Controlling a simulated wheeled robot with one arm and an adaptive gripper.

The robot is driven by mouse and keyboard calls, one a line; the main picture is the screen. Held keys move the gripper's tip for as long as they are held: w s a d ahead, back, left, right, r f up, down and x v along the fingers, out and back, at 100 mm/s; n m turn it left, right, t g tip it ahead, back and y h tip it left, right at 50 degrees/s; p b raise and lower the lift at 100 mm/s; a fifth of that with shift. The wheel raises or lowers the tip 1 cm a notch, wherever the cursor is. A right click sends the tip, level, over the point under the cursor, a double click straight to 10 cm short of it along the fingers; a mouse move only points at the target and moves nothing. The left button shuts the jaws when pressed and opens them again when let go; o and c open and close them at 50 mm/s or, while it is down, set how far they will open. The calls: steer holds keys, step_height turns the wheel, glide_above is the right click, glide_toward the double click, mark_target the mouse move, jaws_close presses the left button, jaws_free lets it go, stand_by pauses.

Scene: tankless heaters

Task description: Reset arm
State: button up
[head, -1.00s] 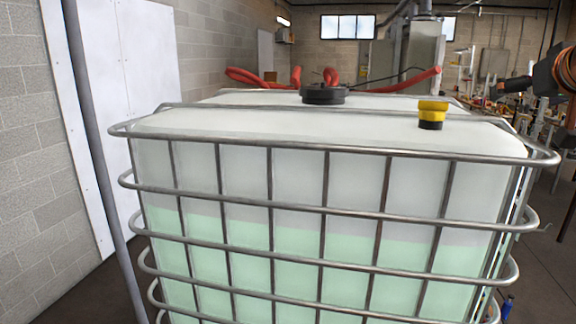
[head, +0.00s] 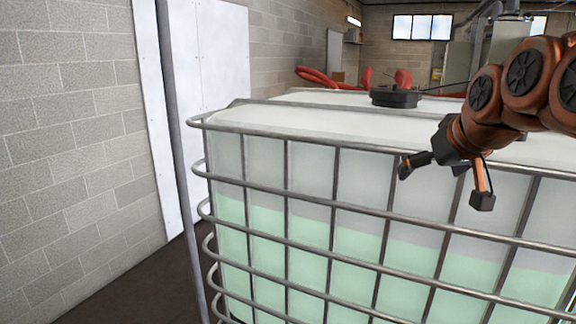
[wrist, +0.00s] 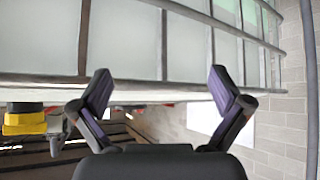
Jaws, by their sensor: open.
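My gripper (head: 440,182) is at the right of the head view, at the end of my orange and black arm. Its two fingers are spread apart with nothing between them. It is in front of the upper part of a large white caged tank (head: 300,165). In the wrist view, my gripper (wrist: 160,90) also shows open and empty, and the tank (wrist: 125,40) fills the upper part. I cannot tell the exact gap between the fingers and the cage bars.
A black lid (head: 396,96) sits on the tank top. A yellow cap (wrist: 25,122) shows at the left of the wrist view. A grey pole (head: 178,130) stands left of the tank, by a block wall (head: 75,150). Red hoses (head: 335,78) lie behind. Some floor is clear at lower left.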

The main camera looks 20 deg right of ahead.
steer(key=a+f+n+g+y, duration=0.2)
steer(key=a+f+g, duration=0.1)
steer(key=a+f, duration=0.9)
steer(key=s+a+f+g, duration=0.3)
steer(key=s+a+f, duration=0.4)
steer(key=s+f, duration=0.2)
steer(key=s+a+f+n+g+y, duration=0.1)
steer(key=s+a+f+g, duration=0.3)
steer(key=s+a+f, duration=0.3)
step_height(320, 180, down, 3)
steer(key=shift+s+f, duration=0.2)
steer(key=shift+s, duration=0.9)
